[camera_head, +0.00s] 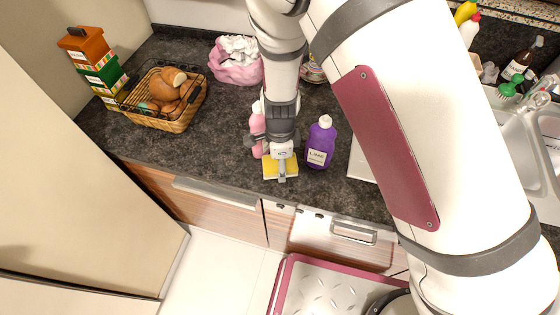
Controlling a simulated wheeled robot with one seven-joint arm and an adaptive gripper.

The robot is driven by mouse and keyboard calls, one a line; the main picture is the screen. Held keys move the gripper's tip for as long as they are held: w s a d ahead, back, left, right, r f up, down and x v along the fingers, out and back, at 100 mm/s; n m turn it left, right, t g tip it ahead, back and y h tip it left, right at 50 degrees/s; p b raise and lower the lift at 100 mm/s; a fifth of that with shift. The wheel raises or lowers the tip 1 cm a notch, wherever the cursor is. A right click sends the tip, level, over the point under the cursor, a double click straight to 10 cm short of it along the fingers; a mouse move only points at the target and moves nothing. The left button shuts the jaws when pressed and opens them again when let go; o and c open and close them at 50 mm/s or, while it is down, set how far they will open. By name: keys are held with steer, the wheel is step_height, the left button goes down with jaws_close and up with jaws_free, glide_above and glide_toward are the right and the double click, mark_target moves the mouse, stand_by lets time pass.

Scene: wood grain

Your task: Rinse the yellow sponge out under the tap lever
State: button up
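The yellow sponge (270,171) lies at the front edge of the dark counter, right at my gripper. My gripper (282,176) points down over the sponge and covers part of it. The fingers are small and partly hidden, so I cannot tell whether they are closed on it. The tap (541,97) shows at the right edge beside the metal sink (516,135); its lever is not clear.
A pink bottle (257,134) stands just left of my gripper and a purple bottle (320,144) just right. A wicker basket (167,114) with bread, stacked boxes (92,62) and a pink bag (236,68) stand further left and back. The counter front left is clear.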

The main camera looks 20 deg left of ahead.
steer(key=shift+r, duration=0.1)
steer(key=w+d+r+n+y, duration=0.1)
steer(key=d+r, duration=0.2)
steer(key=r, duration=0.8)
steer(key=w+d+r+n, duration=0.1)
steer(key=d+r, duration=0.2)
steer(key=r, duration=0.7)
steer(key=s+d+r+n+t+y, duration=0.1)
steer(key=d+r+n, duration=0.2)
steer(key=d+r, duration=0.25)
steer(key=s+d+r+n+t, duration=0.1)
steer(key=s+d+r+n, duration=0.1)
steer(key=d+r, duration=0.35)
steer(key=s+d+r+n+t+h, duration=0.1)
steer(key=s+d+r+n, duration=0.2)
steer(key=s+d, duration=0.2)
steer(key=s+d+r+n+t+h, duration=0.1)
steer(key=s+d+r+n+t, duration=0.1)
steer(key=s+d, duration=0.4)
step_height(320, 180, up, 2)
steer(key=shift+d+r+n+t, duration=0.3)
steer(key=shift+d+n, duration=0.5)
steer(key=shift+d, duration=0.4)
